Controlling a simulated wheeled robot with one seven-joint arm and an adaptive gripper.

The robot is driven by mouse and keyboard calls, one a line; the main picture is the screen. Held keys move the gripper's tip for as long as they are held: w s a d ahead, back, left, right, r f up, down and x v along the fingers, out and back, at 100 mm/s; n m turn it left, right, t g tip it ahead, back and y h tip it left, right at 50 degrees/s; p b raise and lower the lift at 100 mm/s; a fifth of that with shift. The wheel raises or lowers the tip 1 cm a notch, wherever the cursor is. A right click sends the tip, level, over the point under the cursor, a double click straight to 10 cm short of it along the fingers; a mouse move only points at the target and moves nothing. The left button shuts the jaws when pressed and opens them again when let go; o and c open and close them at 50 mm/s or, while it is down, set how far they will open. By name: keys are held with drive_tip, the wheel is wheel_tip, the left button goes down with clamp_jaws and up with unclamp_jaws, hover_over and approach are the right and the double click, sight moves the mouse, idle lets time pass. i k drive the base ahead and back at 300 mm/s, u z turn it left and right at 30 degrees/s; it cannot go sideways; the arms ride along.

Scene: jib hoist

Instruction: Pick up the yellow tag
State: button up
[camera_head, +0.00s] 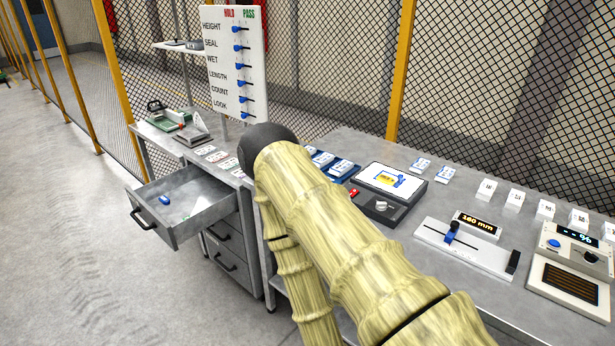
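I cannot clearly make out a separate yellow tag. The only small yellow patch (386,179) lies on the white top of a dark device on the bench, with blue marks beside it. I cannot tell whether it is a tag or part of the device. My arm, pale yellow with a dark joint, crosses the middle of the view and hides part of the bench. My gripper is not in view.
An open drawer (185,207) holds a small blue object (164,200). A slider gauge (466,246) reading 180 mm and a meter (572,262) stand on the right bench. White blocks (486,190) line its back. A HOLD/PASS board (236,65) stands behind. Floor at left is clear.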

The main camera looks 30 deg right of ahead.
sight(388, 181)
drive_tip(key=u, duration=1.8)
drive_tip(key=k, duration=1.7)
drive_tip(key=z, duration=1.8)
